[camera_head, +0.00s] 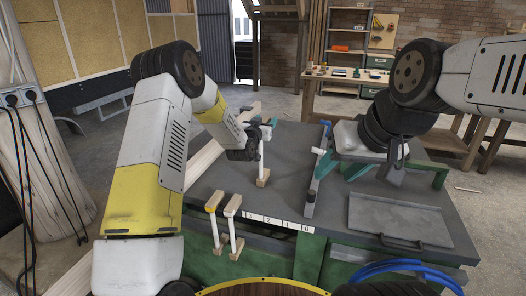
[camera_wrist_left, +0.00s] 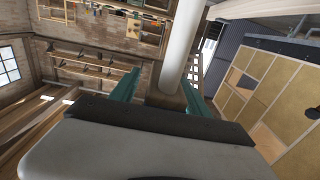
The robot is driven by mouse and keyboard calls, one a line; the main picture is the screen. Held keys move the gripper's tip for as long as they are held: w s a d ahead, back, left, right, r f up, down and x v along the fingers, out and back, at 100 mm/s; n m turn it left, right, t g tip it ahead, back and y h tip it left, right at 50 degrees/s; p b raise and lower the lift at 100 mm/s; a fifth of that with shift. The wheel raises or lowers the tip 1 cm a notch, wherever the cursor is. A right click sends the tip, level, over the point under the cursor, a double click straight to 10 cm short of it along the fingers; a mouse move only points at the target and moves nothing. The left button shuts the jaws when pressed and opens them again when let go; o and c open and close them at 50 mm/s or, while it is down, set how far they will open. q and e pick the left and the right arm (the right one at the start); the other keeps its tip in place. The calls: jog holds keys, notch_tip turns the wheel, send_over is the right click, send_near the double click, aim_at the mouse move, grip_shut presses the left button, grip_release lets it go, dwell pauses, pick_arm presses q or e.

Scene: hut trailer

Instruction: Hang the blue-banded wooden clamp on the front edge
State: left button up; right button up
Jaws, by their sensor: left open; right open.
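The clamp with a blue piece (camera_head: 273,121) at its top stands upright on the dark bench top. Its pale bar (camera_head: 262,155) rises from a small wooden block. My left gripper (camera_head: 258,148) is beside this bar in the head view, its fingertips mostly hidden. In the left wrist view the pale bar (camera_wrist_left: 181,45) stands between the two teal fingers, which are open. The front edge of the bench carries a numbered white strip (camera_head: 276,222). My right gripper (camera_head: 342,171) is open above the bench, its teal fingers near a grey rail.
A yellow-banded clamp (camera_head: 213,203) and a pale clamp (camera_head: 234,207) hang side by side on the front edge, left of the strip. The grey rail (camera_head: 314,185) crosses the bench. A flat grey tray (camera_head: 397,220) lies at right. The dark top between clamps and rail is clear.

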pick_arm(q)
jog(key=shift+w, duration=0.1)
jog(key=shift+c, duration=0.4)
grip_shut()
dwell(1.0)
